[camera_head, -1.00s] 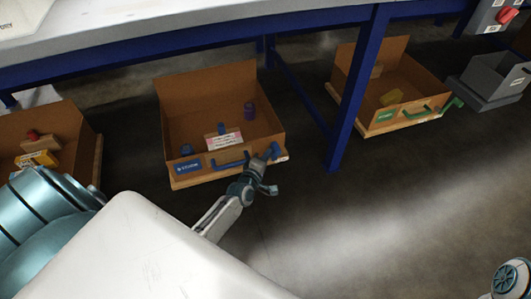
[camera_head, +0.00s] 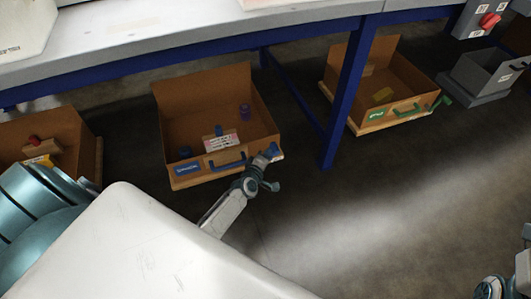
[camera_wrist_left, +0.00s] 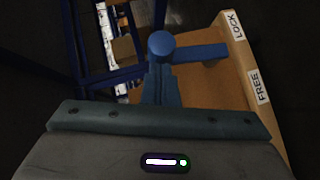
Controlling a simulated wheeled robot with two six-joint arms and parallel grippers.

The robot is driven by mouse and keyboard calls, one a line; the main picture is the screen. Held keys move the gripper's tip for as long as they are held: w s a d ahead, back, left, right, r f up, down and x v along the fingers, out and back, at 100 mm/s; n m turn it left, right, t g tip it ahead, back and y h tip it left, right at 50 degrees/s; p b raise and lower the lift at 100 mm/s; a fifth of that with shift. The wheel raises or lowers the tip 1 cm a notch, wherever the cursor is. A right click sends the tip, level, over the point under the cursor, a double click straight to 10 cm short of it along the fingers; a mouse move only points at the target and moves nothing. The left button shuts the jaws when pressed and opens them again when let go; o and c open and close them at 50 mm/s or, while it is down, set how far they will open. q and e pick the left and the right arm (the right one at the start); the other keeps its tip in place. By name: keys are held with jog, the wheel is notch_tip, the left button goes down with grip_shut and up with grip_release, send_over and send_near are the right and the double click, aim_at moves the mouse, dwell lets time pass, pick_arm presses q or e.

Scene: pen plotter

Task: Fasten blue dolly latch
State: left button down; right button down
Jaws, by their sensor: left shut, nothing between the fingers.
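The blue dolly (camera_head: 188,184) is a brown open box on a wooden base, with a blue front label and handle. Its blue latch (camera_wrist_left: 205,55) sits at the front right corner. In the left wrist view the latch has a round pivot knob, and its arm reaches right, ending between the LOCK label (camera_wrist_left: 235,25) and the FREE label (camera_wrist_left: 258,87), nearer LOCK. My left gripper (camera_wrist_left: 160,82) is shut and empty, with its tips close to the knob; contact cannot be told. In the head view my left gripper (camera_head: 262,168) is at that corner.
A blue table leg (camera_head: 345,95) stands right of the dolly. Beyond it are a green-labelled box (camera_head: 376,116) and a grey bin (camera_head: 485,75). Another brown box (camera_head: 75,130) is at left. The floor in front is clear. Part of my right arm shows at bottom right.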

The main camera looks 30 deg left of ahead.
aim_at(278, 150)
pick_arm(q)
jog(key=shift+w+d+r+p, duration=0.25)
jog(key=shift+w+p, duration=0.1)
jog(key=shift+p, duration=0.4)
jog(key=shift+w+d, duration=0.1)
jog(key=shift+w+d+p, duration=0.45)
jog(key=shift+w+d, duration=0.55)
jog(key=shift+w, duration=0.15)
jog(key=shift+w+d, duration=0.1)
jog(key=shift+r, duration=0.1)
